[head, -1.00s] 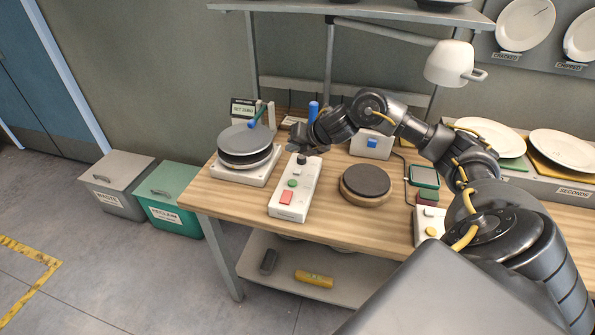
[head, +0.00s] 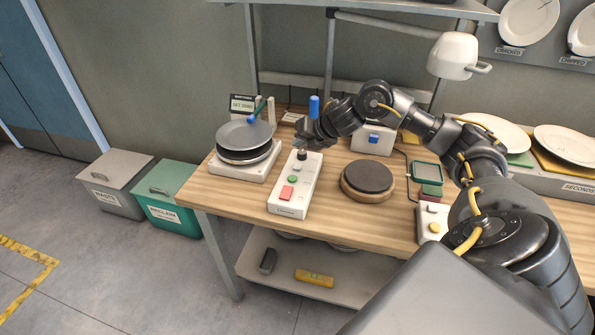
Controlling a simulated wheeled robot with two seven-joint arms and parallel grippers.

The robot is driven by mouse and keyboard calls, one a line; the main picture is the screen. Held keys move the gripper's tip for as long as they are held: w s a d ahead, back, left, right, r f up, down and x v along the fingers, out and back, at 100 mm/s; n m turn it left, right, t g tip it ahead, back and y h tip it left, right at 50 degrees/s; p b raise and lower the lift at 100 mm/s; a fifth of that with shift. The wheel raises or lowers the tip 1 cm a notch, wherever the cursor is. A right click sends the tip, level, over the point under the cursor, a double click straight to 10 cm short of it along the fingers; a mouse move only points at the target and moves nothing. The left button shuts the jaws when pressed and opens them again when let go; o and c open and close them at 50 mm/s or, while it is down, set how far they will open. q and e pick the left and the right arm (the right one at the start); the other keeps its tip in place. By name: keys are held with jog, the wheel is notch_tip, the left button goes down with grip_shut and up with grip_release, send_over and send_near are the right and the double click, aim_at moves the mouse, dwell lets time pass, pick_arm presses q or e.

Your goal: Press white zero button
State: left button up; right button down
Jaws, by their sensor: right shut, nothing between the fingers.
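My right gripper (head: 305,133) is shut and empty, above the far end of a white control box (head: 293,208). I cannot make out a white zero button for certain; the gripper and wrist hide part of the area behind the box. I cannot tell whether the gripper touches anything. My left gripper is not in view.
A box with yellow buttons (head: 433,222) is at the right. A lamp (head: 453,55) hangs above. Bins (head: 172,195) stand at left.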

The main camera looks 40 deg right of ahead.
jog(key=b, duration=0.4)
send_over(300, 168)
notch_tip(300, 168, down, 5)
jog(key=shift+f, duration=0.5)
jog(key=shift+f, duration=0.1)
dwell(1.3)
jog(key=shift+f+b, duration=0.3)
jog(key=shift+b, duration=0.1)
jog(key=shift+f+b, duration=0.4)
jog(key=shift+f, duration=0.1)
dwell(0.5)
jog(key=shift+r, duration=0.15)
jog(key=shift+r+p, duration=0.8)
jog(key=shift+p, duration=0.05)
